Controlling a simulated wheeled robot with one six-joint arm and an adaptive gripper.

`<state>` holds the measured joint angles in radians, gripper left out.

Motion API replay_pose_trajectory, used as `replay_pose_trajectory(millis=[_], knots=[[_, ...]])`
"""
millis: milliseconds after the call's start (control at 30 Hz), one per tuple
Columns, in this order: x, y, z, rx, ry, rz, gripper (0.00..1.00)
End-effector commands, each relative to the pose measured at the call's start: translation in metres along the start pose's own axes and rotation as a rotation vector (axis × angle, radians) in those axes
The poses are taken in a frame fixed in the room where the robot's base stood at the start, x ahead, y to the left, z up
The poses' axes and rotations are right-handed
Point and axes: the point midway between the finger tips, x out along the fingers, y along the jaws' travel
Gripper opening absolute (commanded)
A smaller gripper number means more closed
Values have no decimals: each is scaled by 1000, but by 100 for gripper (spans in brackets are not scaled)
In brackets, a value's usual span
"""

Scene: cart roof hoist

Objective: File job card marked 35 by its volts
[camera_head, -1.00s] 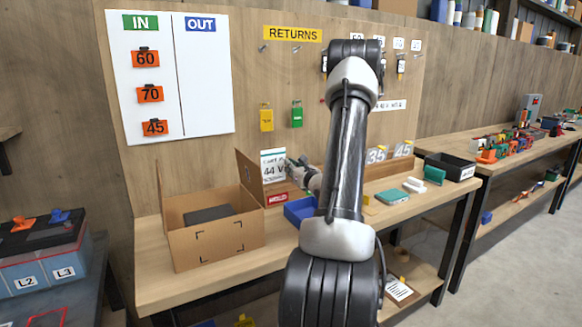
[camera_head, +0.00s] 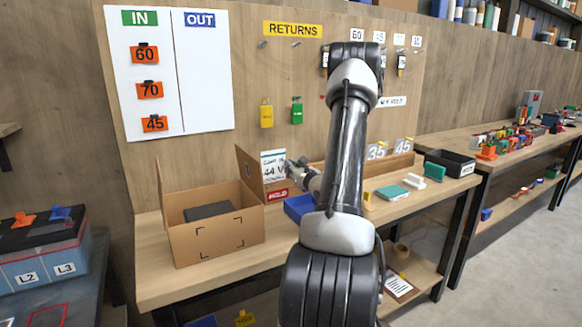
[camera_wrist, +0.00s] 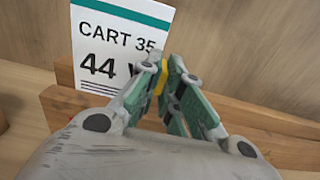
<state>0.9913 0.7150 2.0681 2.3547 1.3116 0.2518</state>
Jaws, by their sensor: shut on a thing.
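The white job card (camera_head: 273,161) with a teal top band reads "CART 35" and "44 V" in the wrist view (camera_wrist: 105,50). My gripper (camera_head: 291,167) is shut on the card's right edge; the fingertips (camera_wrist: 163,72) meet there. The card is upright, slightly tilted in the wrist view, just above a red HOLD label (camera_head: 278,195). A wooden bar (camera_wrist: 65,102) lies at its lower edge; whether the card touches it I cannot tell. Clear plates marked 35 (camera_head: 376,151) and 45 (camera_head: 404,146) stand farther right on the bench.
An open cardboard box (camera_head: 215,238) stands left of the card, one flap close to it. A blue bin (camera_head: 299,208) is just right of the HOLD label, partly behind my arm. A black tray (camera_head: 450,164) and small teal and white items lie at the bench's right.

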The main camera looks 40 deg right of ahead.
Motion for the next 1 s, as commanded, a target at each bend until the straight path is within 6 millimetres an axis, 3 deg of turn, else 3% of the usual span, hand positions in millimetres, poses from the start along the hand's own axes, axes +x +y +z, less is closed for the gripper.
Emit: replay_pose_trajectory(millis=[667, 833, 1000], knots=[[0, 0, -13, 0, -1, 0, 0], [0, 0, -13, 0, -1, 0, 32], [0, 0, -13, 0, -1, 0, 32]])
